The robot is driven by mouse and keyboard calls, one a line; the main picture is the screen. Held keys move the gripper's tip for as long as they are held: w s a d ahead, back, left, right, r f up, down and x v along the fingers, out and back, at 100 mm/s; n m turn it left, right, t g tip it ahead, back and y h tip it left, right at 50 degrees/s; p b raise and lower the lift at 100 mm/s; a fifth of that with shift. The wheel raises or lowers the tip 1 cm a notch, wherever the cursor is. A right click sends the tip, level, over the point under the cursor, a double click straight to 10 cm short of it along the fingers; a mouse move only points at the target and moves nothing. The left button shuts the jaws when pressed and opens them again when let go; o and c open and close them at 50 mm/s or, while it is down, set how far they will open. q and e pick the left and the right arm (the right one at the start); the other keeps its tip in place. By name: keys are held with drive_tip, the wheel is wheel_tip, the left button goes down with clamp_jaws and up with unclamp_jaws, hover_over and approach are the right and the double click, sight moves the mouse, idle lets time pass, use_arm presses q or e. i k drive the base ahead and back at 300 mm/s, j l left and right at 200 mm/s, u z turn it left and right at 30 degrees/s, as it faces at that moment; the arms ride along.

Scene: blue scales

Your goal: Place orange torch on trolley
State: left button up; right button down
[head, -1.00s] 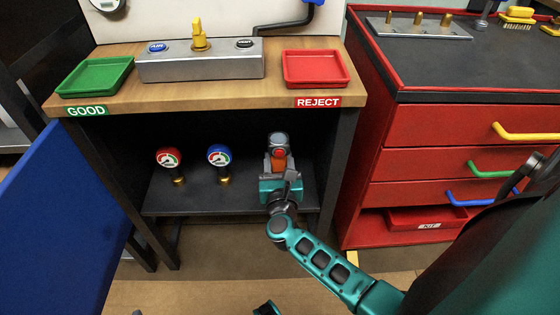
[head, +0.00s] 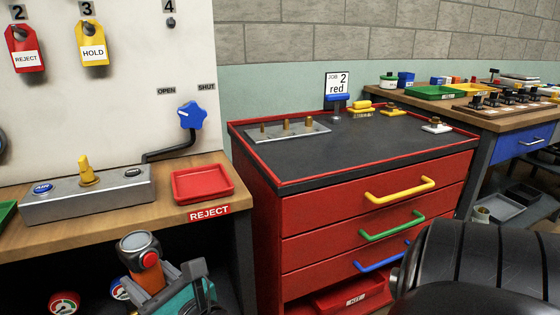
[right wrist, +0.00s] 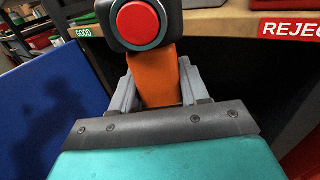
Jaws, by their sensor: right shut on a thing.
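The orange torch (head: 150,278) has a grey head with a red button. It stands roughly upright in my right gripper (head: 168,286), in front of the bench's right end and below the red reject tray. In the right wrist view the grey fingers close on the torch's orange body (right wrist: 158,80) from both sides. The trolley (head: 350,150) is a red drawer cabinet with a dark, red-edged top, right of the bench. The torch is apart from it, to the left and lower. My left gripper is out of view.
The middle and front of the top are clear. The red tray (head: 202,184) and valve lever (head: 190,116) flank its left.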

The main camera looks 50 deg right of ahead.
sight(363, 145)
drive_tip(key=z, duration=1)
drive_tip(key=l+z, duration=0.1)
drive_tip(key=l, duration=0.25)
drive_tip(key=i+l, duration=0.1)
drive_tip(key=l, duration=0.25)
drive_tip(key=z, duration=0.05)
